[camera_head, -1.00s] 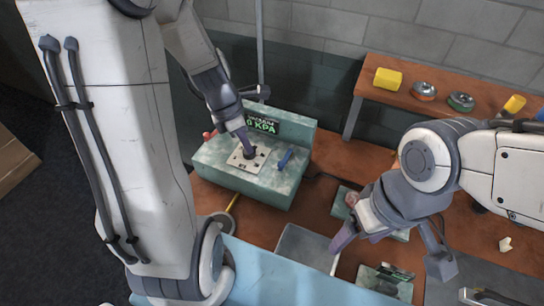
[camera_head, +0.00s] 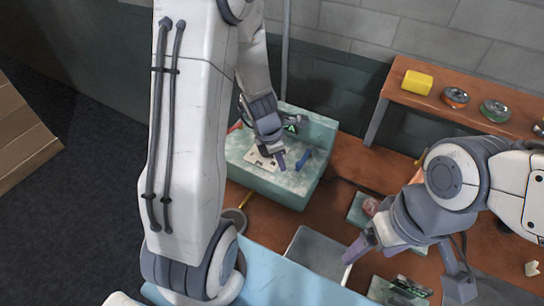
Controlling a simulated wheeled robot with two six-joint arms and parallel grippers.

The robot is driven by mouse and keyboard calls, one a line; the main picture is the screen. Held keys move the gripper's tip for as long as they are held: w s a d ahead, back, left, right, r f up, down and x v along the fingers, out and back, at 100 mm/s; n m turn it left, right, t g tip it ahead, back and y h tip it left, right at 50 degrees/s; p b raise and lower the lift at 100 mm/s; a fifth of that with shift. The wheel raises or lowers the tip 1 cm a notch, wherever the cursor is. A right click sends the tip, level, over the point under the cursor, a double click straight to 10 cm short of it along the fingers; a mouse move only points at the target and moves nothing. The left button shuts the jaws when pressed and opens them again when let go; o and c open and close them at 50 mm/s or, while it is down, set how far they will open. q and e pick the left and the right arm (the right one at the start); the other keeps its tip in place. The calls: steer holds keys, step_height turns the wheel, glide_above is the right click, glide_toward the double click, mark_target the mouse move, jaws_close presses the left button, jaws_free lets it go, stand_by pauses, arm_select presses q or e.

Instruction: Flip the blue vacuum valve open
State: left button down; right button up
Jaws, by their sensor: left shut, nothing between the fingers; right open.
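The blue vacuum valve (camera_head: 304,159) is a small blue lever on top of the pale green box (camera_head: 291,192). It stands at the right of a white plate (camera_head: 258,160). My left gripper (camera_head: 281,162) points down over the box, shut and empty, its purple fingers just left of the blue lever. A small gap seems to show between them; contact is hard to judge. My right gripper (camera_head: 356,251) is open and empty, low over the bench near a grey tray.
The display (camera_head: 293,127) behind the plate is partly hidden by my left gripper. A red knob (camera_head: 235,127) is at the box's left. The grey tray (camera_head: 318,252) lies in front. A raised shelf (camera_head: 450,113) holds a yellow block (camera_head: 417,82) and round tins.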

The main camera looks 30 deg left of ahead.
arm_select(q)
steer(key=shift+w+d+r, duration=0.2)
steer(key=shift+w+d, duration=0.1)
steer(key=shift+d, duration=0.2)
steer(key=shift+w+d+f, duration=0.1)
steer(key=shift+w+d, duration=0.25)
steer(key=shift+w, duration=0.05)
arm_select(e)
steer(key=shift+r, duration=0.55)
arm_select(q)
steer(key=shift+d+p, duration=0.1)
steer(key=shift+p, duration=0.2)
steer(key=shift+s+d+n, duration=0.1)
steer(key=shift+d+n, duration=0.15)
steer(key=shift+n, duration=0.15)
arm_select(e)
steer(key=shift+s+r, duration=0.1)
steer(key=shift+r, duration=0.05)
